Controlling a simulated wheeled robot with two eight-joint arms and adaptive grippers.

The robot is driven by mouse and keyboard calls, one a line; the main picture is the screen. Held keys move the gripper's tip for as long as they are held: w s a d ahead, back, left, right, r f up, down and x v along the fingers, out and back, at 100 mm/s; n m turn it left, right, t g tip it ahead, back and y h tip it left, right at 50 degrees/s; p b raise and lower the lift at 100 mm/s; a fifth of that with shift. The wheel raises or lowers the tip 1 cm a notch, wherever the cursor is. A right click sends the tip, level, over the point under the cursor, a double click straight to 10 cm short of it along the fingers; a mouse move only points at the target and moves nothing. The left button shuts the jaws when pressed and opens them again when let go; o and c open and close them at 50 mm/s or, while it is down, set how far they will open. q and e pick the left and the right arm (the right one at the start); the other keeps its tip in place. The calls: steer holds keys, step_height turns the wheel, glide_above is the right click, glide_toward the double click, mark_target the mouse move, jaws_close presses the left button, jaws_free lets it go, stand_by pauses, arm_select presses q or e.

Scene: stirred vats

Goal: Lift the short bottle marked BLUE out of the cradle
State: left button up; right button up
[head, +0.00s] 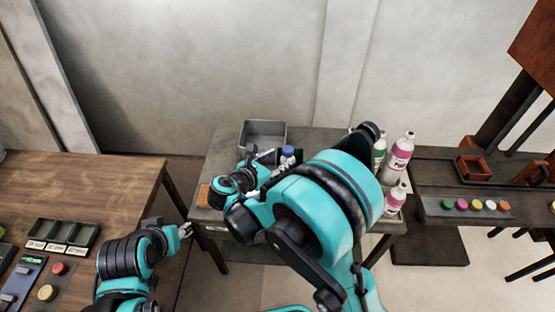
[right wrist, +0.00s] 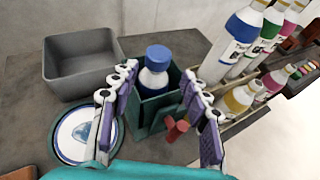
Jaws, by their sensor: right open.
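A short white bottle with a blue cap (right wrist: 157,60) stands upright in a dark green box-like cradle (right wrist: 150,118) in the right wrist view. Its label cannot be read. The blue cap also shows in the head view (head: 288,151). My right gripper (right wrist: 159,76) is open, with one finger on each side of the bottle in the picture; contact cannot be made out. In the head view my right gripper (head: 266,161) is partly hidden by my arm. My left gripper (head: 186,230) is low at the left, away from the bottle, too small to judge.
A grey open bin (right wrist: 82,66) stands left of the cradle. A round plate (right wrist: 88,132) lies in front of the bin. A red knob (right wrist: 177,130) is at the cradle's front. Several taller bottles (right wrist: 238,45) stand in a rack at the right. A wooden table (head: 90,180) is at the left.

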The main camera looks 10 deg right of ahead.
mark_target(285, 154)
steer(key=shift+w+f, duration=0.1)
steer(key=shift+w, duration=0.05)
steer(key=shift+w+d+f, duration=0.15)
steer(key=shift+w+d, duration=0.05)
steer(key=b+x, duration=0.2)
steer(key=x, duration=0.5)
arm_select(q)
steer(key=shift+s+a+f, duration=0.15)
steer(key=shift+f, duration=0.45)
steer(key=shift+s+a+f, duration=0.1)
steer(key=shift+a+f, duration=0.05)
steer(key=shift+f, duration=0.4)
arm_select(e)
steer(key=shift+c, duration=0.4)
jaws_close()
steer(key=shift+o, duration=0.4)
jaws_free()
